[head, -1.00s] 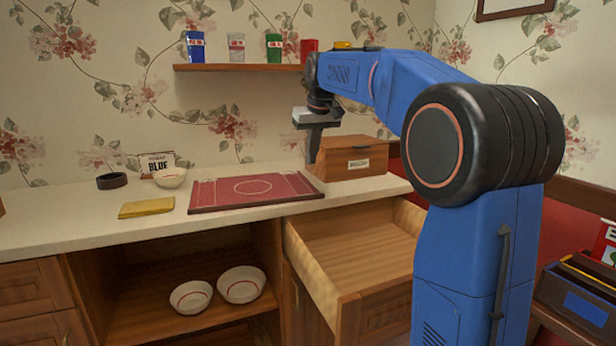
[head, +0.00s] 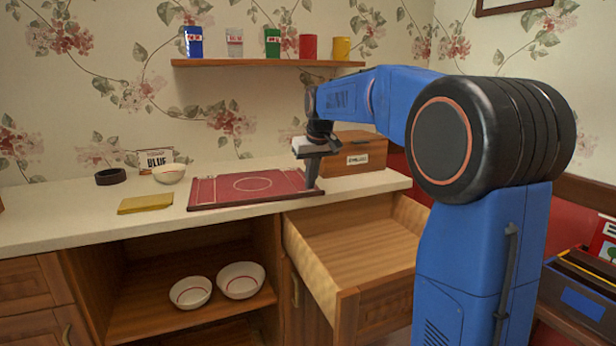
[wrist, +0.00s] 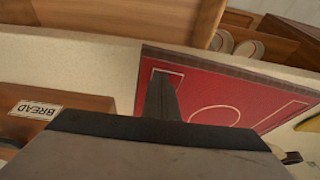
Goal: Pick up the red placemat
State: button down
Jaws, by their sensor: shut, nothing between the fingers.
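The red placemat (head: 235,190), with white line markings, lies flat on the counter. It also shows in the wrist view (wrist: 230,92). My gripper (head: 312,186) points down at the placemat's right end, with its fingertips at or just above the surface; I cannot tell whether they touch it. In the wrist view the fingers (wrist: 162,98) are together over the placemat near its short edge. The gripper is shut and holds nothing.
A wooden bread box (head: 358,155) stands just behind and right of my gripper. An open drawer (head: 350,245) juts out below the counter. A yellow cloth (head: 146,203), a white bowl (head: 169,173) and a dark ring (head: 110,176) sit left. A shelf (head: 265,63) holds several cups.

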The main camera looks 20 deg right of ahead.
jog(key=shift+s, duration=0.2)
jog(key=shift+s, duration=0.15)
jog(key=s, duration=0.6)
dwell(0.5)
